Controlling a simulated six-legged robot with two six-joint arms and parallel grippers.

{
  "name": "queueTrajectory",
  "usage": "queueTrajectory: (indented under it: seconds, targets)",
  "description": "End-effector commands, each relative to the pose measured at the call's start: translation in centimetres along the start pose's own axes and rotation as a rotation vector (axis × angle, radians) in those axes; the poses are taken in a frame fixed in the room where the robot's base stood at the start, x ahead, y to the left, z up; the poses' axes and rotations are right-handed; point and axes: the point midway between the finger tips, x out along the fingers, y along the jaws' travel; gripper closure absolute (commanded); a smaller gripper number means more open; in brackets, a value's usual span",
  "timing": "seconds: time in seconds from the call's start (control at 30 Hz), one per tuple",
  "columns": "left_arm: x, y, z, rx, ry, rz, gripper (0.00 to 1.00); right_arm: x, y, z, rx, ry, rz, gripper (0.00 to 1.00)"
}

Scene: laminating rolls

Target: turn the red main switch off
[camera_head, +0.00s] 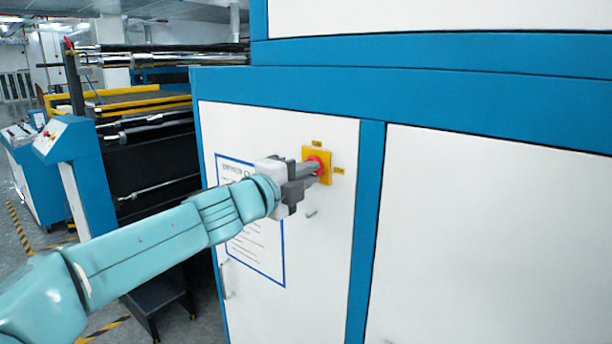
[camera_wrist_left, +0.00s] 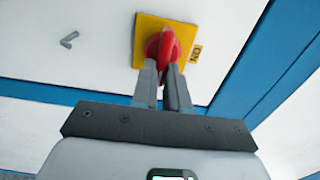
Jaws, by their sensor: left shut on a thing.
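The red main switch (camera_head: 317,161) sits on a yellow plate (camera_head: 326,153) on the white cabinet door. It also shows in the left wrist view as a red knob (camera_wrist_left: 168,46) on the yellow plate (camera_wrist_left: 196,36), with a small yellow label reading "ON" (camera_wrist_left: 196,54) beside it. My left gripper (camera_head: 314,169) reaches the switch from the left. In the left wrist view its two fingers (camera_wrist_left: 163,72) are closed on the red knob, one on each side. The fingers hide part of the knob. My right gripper is not in view.
A blue-framed paper notice (camera_head: 262,250) is on the same door, partly behind my left arm. Small handles (camera_head: 224,280) stick out from the door. Blue frame edges (camera_head: 367,220) border the panels. Roller machinery (camera_head: 150,150) stands at the left, with floor beyond it.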

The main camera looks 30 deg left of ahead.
Motion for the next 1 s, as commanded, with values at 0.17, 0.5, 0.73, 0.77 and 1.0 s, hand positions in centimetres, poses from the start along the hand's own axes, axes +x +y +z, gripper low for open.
queueTrajectory:
  seconds: [0.17, 0.5, 0.73, 0.77, 1.0]
  targets:
    - [0.05, 0.3, -0.17, 0.021, 0.005, 0.004, 1.0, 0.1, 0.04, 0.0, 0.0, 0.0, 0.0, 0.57]
    - [0.07, 0.39, -0.18, 0.025, 0.005, 0.006, 1.0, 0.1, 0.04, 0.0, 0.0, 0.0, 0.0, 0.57]
    - [0.05, 0.3, -0.12, 0.023, 0.003, 0.005, 0.61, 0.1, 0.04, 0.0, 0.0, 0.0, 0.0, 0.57]
    - [0.05, 0.29, -0.11, 0.023, 0.003, 0.004, 0.61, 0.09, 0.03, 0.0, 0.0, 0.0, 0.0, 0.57]
    - [-0.59, 0.17, -0.01, 0.022, 0.001, 0.002, 0.61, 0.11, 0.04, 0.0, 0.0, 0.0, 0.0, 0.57]
